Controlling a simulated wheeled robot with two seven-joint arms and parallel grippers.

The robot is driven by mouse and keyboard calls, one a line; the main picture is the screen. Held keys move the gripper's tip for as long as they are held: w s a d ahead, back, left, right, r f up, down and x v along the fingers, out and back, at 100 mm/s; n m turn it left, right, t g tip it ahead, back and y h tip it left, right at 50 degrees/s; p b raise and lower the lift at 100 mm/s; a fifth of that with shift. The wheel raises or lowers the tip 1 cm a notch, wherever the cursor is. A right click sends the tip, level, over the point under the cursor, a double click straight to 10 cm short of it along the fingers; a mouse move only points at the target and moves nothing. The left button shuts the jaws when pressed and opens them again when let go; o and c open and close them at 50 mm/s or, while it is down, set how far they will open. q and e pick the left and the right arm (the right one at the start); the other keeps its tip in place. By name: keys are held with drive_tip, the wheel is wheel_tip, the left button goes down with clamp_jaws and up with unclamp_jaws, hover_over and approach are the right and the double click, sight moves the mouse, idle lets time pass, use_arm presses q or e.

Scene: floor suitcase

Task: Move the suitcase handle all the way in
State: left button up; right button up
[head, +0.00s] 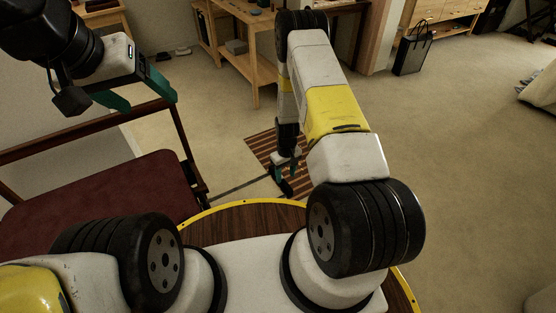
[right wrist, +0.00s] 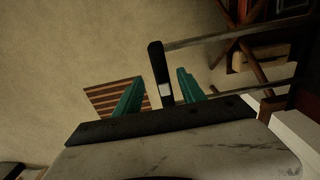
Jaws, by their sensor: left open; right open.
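The suitcase handle shows in the right wrist view as a black grip bar (right wrist: 159,68) with two metal rods running to the right. Its lower part lies between the two teal fingers of my right gripper (right wrist: 160,92), which are open, with a gap on both sides. In the head view my right gripper (head: 281,180) is low over the floor, and a thin dark rod (head: 238,186) runs left from it behind the chair. The suitcase body is not clearly visible. My left gripper (head: 138,93) is open and empty, raised above the chair at the upper left.
A chair with a dark red seat (head: 125,190) and wooden arms stands at the left, close to the rod. A striped rug (head: 262,150) lies by my right gripper. A wooden shelf (head: 245,50) and a black bag (head: 413,50) stand behind. Carpet at the right is clear.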

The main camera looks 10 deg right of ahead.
sight(285, 183)
wheel_tip(285, 183, down, 7)
drive_tip(key=shift+f, duration=0.1)
idle(0.3)
drive_tip(key=shift+c, duration=0.5)
clamp_jaws()
idle(0.9)
